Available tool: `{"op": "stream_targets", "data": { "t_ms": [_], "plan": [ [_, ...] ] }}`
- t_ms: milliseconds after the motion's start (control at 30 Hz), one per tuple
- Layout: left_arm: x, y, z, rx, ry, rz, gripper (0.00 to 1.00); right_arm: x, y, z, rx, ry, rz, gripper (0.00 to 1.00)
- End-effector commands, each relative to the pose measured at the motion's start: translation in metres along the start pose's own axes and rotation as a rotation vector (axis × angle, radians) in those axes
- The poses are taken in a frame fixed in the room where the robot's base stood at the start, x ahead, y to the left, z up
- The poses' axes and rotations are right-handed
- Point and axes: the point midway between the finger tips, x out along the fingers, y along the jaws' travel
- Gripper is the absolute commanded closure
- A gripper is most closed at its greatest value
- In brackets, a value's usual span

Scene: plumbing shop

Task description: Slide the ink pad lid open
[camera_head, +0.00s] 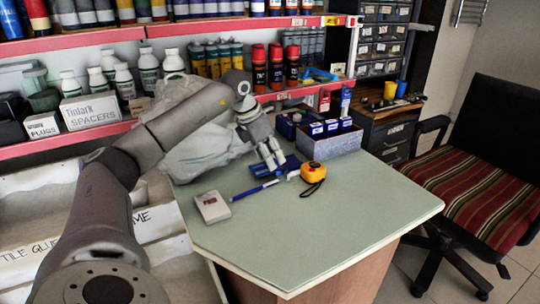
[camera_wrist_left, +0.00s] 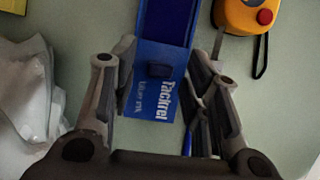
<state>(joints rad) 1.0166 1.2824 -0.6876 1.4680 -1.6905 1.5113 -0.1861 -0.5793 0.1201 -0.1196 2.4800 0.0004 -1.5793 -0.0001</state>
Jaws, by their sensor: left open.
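The blue ink pad (camera_head: 280,168) lies on the green-topped table (camera_head: 300,235), partly hidden by my left gripper (camera_head: 273,162). In the left wrist view the ink pad (camera_wrist_left: 140,85) shows a printed label at its near end, a small dark raised block (camera_wrist_left: 160,71) and a darker blue area bordered by lighter edges beyond it. My left gripper (camera_wrist_left: 170,75) is open, with one finger on each side of the pad's near end. I cannot tell whether the fingers touch it. My right gripper is not in view.
A yellow tape measure (camera_head: 312,172) lies right of the pad. A blue pen (camera_head: 254,190) and a small white box (camera_head: 212,206) lie nearer. A carton of blue boxes (camera_head: 332,143) stands behind; a white plastic bag (camera_head: 195,135) is at left. The table's front is clear.

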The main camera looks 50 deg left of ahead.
Motion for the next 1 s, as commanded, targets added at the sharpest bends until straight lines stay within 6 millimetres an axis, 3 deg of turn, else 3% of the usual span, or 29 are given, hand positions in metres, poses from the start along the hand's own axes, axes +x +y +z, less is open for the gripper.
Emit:
{"op": "stream_targets", "data": {
  "t_ms": [533, 700, 1000],
  "plan": [
    [-0.101, 0.000, 0.001, 0.000, -0.005, 0.001, 0.57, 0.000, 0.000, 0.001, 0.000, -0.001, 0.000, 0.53],
    [-0.114, 0.000, 0.000, 0.000, -0.001, 0.000, 0.57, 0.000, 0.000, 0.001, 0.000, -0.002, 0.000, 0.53],
    [-0.116, 0.000, 0.000, 0.000, 0.000, 0.000, 0.58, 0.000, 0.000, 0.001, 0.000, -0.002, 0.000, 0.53]
  ]
}}
